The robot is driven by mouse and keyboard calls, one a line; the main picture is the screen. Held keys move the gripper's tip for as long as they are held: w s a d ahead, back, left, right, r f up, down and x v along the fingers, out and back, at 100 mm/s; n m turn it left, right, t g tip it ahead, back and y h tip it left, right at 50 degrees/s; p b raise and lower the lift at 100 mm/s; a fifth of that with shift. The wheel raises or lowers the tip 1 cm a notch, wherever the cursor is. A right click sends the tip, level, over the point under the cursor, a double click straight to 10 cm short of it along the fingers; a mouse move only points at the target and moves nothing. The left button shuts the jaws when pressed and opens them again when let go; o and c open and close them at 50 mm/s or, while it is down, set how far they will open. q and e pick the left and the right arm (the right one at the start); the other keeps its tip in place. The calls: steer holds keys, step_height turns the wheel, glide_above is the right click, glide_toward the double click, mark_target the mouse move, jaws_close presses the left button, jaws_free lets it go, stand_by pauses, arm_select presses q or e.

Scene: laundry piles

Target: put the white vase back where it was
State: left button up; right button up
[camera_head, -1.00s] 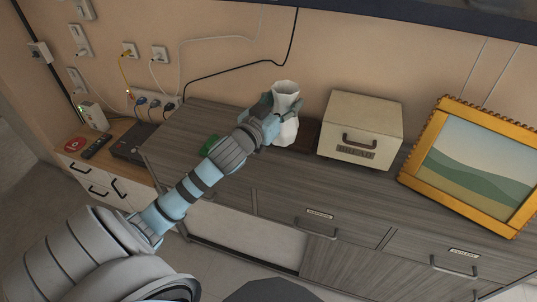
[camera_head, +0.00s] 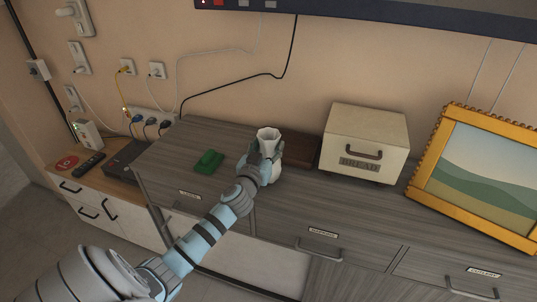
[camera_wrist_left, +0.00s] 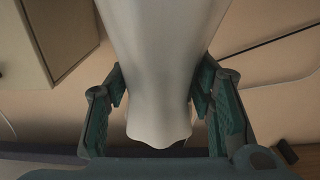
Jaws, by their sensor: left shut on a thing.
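The white vase (camera_head: 274,172) has a faceted, flared mouth and stands roughly upright at the grey wooden cabinet (camera_head: 330,205), left of the bread box. My left gripper (camera_head: 262,157) is shut around the vase's upper part. In the left wrist view the vase (camera_wrist_left: 160,60) fills the middle, between the green-padded fingers of the left gripper (camera_wrist_left: 163,110). The arm and fingers hide part of the vase in the head view. I cannot tell whether its base touches the cabinet top. My right gripper is not in view.
A cream bread box (camera_head: 363,140) stands to the right, with a dark brown flat-looking thing (camera_head: 303,150) beside it. A gold-framed picture (camera_head: 440,200) leans further right. A green object (camera_head: 208,162) lies to the left. Cables hang along the wall.

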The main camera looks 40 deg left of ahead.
arm_select(q)
steer(key=shift+f, duration=0.3)
steer(key=o, duration=1.4)
steer(key=shift+o, duration=0.2)
steer(key=v, duration=1.2)
